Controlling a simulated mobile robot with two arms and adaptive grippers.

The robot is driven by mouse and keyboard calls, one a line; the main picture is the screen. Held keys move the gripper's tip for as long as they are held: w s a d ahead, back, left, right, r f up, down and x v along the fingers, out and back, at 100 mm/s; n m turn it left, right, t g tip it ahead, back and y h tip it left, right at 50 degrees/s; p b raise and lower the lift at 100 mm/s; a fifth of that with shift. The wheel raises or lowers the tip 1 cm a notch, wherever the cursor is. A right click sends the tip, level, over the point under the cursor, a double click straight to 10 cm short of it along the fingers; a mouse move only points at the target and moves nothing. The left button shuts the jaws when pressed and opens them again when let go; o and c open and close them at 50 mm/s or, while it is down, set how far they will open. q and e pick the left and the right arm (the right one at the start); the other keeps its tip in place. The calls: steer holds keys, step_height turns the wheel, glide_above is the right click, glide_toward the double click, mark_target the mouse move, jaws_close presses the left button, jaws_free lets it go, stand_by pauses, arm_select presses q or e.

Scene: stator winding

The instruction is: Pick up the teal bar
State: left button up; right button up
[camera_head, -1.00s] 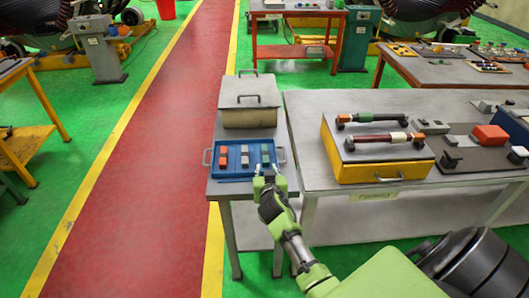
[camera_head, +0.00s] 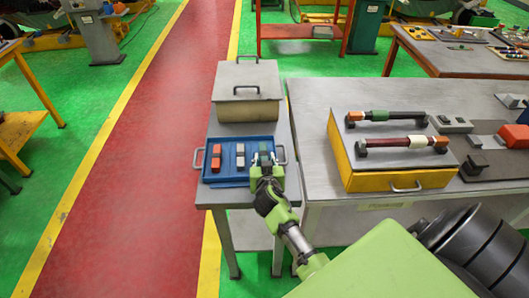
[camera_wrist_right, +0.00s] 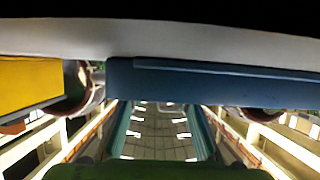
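The teal bar (camera_head: 263,148) lies in the right part of the blue tray (camera_head: 228,182), on the small grey table. Its near part is hidden by my right gripper (camera_head: 265,160). The right gripper is at the tray's front right, over the near end of the bar, with its fingers apart on either side; contact with the bar cannot be made out. My left gripper is not in view.
A red-orange bar (camera_head: 216,157) and a grey bar (camera_head: 240,156) lie left of the teal one. A lidded metal box (camera_head: 247,92) stands behind the tray. A yellow-sided box (camera_head: 395,181) carrying two handled rods stands on the larger table to the right.

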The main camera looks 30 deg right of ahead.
steer(key=shift+s+a+r, duration=0.35)
steer(key=shift+a, duration=0.1)
steer(key=c, duration=0.6)
steer(key=shift+w+f, duration=0.1)
steer(key=shift+w, duration=0.05)
jaws_close()
steer(key=shift+d+f, duration=0.1)
steer(key=shift+d, duration=0.05)
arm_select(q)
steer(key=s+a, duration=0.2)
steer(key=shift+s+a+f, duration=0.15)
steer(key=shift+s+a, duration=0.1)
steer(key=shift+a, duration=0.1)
